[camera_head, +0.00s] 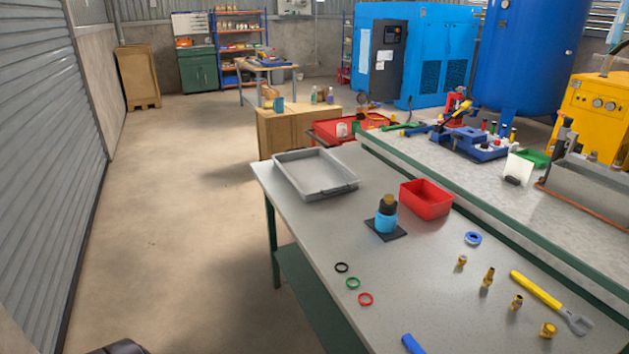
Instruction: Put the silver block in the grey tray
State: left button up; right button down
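The grey tray (290,180) lies on the far left end of the near workbench (345,235). It is shallow, and its floor looks empty. I cannot make out a silver block anywhere in this view. Neither of my grippers can be recognised in the view; only a dark rounded part shows at the bottom left edge, and I cannot tell what it is.
A red bin (426,200) and a blue-and-black cylinder (387,218) on a dark pad stand right of the tray. Several coloured rings, brass fittings and a yellow-handled tool (536,290) lie nearer. A raised bench (480,180) runs behind. Floor at left is clear.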

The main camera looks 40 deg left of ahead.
aim_at(320, 182)
jog(key=j+z, duration=0.1)
jog(key=z, duration=0.35)
jog(key=j+z, duration=0.1)
jog(key=z, duration=0.3)
jog(key=j+z, duration=0.1)
jog(key=z, duration=0.35)
jog(key=k+z, duration=0.1)
jog(key=z, duration=0.35)
jog(key=j+z, duration=0.1)
jog(key=z, duration=0.35)
jog(key=k+z, duration=0.15)
jog(key=z, duration=0.25)
jog(key=k+j+z, duration=0.15)
jog(key=k+z, duration=0.6)
jog(key=k, duration=0.2)
jog(key=k+u, duration=0.3)
jog(key=u, duration=0.45)
jog(key=k+j+u, duration=0.1)
jog(key=u, duration=0.8)
jog(key=k+j+u, duration=0.1)
jog(key=u, duration=0.35)
jog(key=j+u, duration=0.15)
jog(key=u, duration=0.3)
jog(key=j+u, duration=0.1)
jog(key=u, duration=0.35)
jog(key=j+u, duration=0.1)
jog(key=u, duration=0.35)
